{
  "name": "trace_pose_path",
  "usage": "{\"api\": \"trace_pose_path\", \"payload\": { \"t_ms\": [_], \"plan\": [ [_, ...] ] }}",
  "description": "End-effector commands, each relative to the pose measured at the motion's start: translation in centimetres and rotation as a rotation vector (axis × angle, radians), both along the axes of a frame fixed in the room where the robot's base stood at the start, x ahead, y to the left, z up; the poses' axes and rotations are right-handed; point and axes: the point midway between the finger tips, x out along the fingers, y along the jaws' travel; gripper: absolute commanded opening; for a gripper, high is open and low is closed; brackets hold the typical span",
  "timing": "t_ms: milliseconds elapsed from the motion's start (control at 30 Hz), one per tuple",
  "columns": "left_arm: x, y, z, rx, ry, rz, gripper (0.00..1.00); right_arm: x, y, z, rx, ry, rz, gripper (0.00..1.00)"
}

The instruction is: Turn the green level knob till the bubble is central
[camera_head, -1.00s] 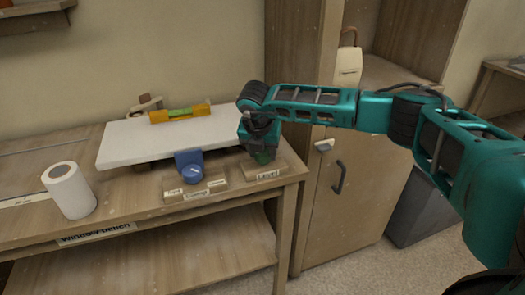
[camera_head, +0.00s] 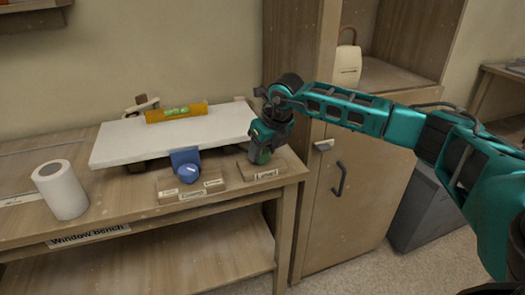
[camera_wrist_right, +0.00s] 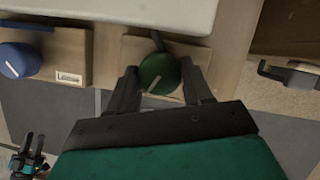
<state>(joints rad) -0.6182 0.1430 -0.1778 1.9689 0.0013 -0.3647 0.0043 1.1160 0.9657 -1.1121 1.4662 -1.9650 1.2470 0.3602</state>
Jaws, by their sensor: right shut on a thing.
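The green level knob (camera_wrist_right: 158,73) is round with a white line pointing to its lower left. It stands on a small wooden block labelled Level (camera_head: 266,175). My right gripper (camera_wrist_right: 160,80) is shut on it, a finger at each side. In the head view this gripper (camera_head: 262,150) comes down over the knob and hides part of it. A white board (camera_head: 170,138) carries an orange spirit level (camera_head: 154,117) with a green vial (camera_head: 177,111). The bubble is too small to place surely. A teal and black part at the wrist view's lower left may be my left gripper.
A blue knob (camera_head: 189,171) stands on a labelled block left of the green knob, also seen in the wrist view (camera_wrist_right: 20,60). A white roll (camera_head: 61,190) stands on the bench's left. A wooden cabinet (camera_head: 345,195) with a dark handle adjoins the right.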

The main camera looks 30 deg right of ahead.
Motion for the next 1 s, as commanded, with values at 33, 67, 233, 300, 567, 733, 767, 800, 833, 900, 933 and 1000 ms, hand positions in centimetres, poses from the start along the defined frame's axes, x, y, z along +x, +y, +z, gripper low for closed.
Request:
{"api": "trace_pose_path", "payload": {
  "t_ms": [33,67,233,300,567,733,767,800,833,900,933,1000],
  "plan": [
    [0.14,-0.02,0.15,-0.001,-0.004,0.0,0.43,0.01,-0.12,-0.01,0.001,0.0,0.041,0.2],
    [0.19,-0.02,0.22,-0.001,-0.006,0.0,0.43,0.01,-0.15,-0.01,0.001,0.0,0.068,0.2],
    [0.22,-0.01,0.29,-0.001,-0.006,0.0,0.43,0.03,-0.22,0.0,0.0,0.001,0.208,0.2],
    [0.22,0.0,0.29,-0.001,-0.006,0.001,0.43,0.03,-0.23,0.0,0.0,0.002,0.259,0.2],
    [0.11,0.16,0.07,0.002,0.0,0.002,0.43,0.09,-0.24,0.03,-0.001,0.0,0.397,0.2],
    [0.06,0.25,-0.07,0.004,0.001,0.004,0.43,0.09,-0.3,0.03,-0.002,0.0,0.442,0.2],
    [0.04,0.27,-0.09,0.004,0.002,0.004,0.43,0.09,-0.29,0.03,-0.002,0.0,0.447,0.2],
    [0.04,0.28,-0.13,0.004,0.003,0.004,0.43,0.09,-0.29,0.03,-0.002,0.0,0.452,0.2],
    [0.02,0.28,-0.14,0.004,0.003,0.004,0.43,0.09,-0.29,0.03,-0.002,0.001,0.455,0.2],
    [-0.01,0.3,-0.16,0.005,0.004,0.004,0.43,0.08,-0.29,0.02,-0.002,0.001,0.461,0.2],
    [-0.02,0.3,-0.17,0.005,0.004,0.004,0.43,0.08,-0.29,0.02,-0.002,0.001,0.461,0.2],
    [-0.03,0.31,-0.18,0.005,0.004,0.004,0.43,0.08,-0.29,0.02,-0.002,0.001,0.463,0.2]
  ]
}}
